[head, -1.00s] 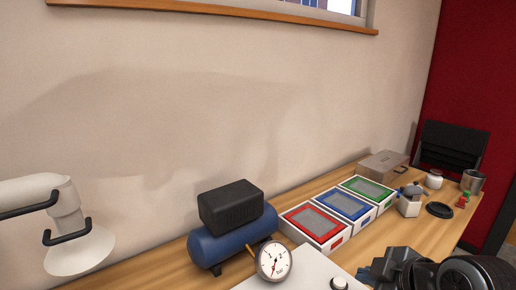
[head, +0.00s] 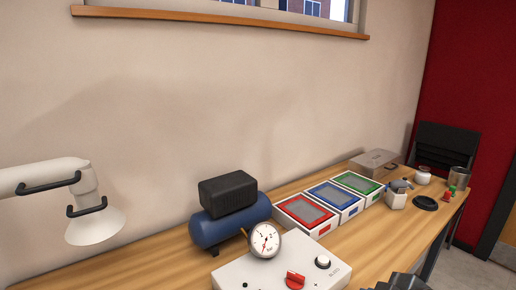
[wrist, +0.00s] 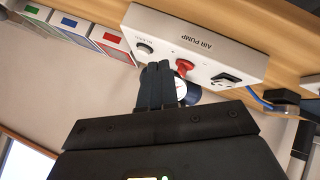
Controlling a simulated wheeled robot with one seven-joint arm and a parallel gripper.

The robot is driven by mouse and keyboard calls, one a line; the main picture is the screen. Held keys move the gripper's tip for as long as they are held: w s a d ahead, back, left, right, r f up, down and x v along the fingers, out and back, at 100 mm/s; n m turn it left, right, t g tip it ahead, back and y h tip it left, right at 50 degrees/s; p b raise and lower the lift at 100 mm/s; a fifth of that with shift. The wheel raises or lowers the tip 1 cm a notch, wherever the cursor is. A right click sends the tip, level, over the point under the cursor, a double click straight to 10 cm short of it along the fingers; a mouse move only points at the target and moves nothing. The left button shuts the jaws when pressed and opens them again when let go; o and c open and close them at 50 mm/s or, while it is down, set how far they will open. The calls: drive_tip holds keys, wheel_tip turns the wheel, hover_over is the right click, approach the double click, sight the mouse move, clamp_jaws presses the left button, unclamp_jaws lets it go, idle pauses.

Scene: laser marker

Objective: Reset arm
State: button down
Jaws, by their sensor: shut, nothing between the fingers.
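My gripper (wrist: 155,82) is in the wrist view, its dark fingers together and empty. Past its fingertips is the white air pump box (wrist: 195,42) with a red knob (wrist: 184,65) and a white button (wrist: 144,48). A round gauge (wrist: 190,91) is partly hidden behind the fingers. In the head view the pump box (head: 283,268) stands at the table's front, with the gauge (head: 265,240) at its back edge. Only a dark piece of my arm shows at the bottom right there; the gripper itself cannot be made out.
A blue compressor (head: 232,222) with a black top stands behind the pump box. Trays with red (head: 305,214), blue (head: 335,196) and green (head: 358,182) rims line the table. A white fume hood (head: 95,227) hangs at left. Small items stand at the far right end.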

drive_tip(key=s+a+f+m+t+h, duration=0.15)
drive_tip(key=s+f+m, duration=0.25)
drive_tip(key=s, duration=0.6)
drive_tip(key=s+f+m+t+h, duration=0.15)
drive_tip(key=s+f+m, duration=0.25)
drive_tip(key=s, duration=0.6)
drive_tip(key=s+r+m+t, duration=0.1)
drive_tip(key=s+r, duration=0.2)
drive_tip(key=s, duration=0.3)
drive_tip(key=s+d+r+m+b, duration=0.1)
drive_tip(key=s+r, duration=0.1)
drive_tip(key=s, duration=0.3)
drive_tip(key=s+d+r+m+t, duration=0.1)
drive_tip(key=s+r, duration=0.2)
drive_tip(key=s, duration=0.3)
drive_tip(key=shift+s+r+t, duration=0.3)
drive_tip(key=shift+s+r, duration=0.05)
drive_tip(key=shift+d, duration=0.1)
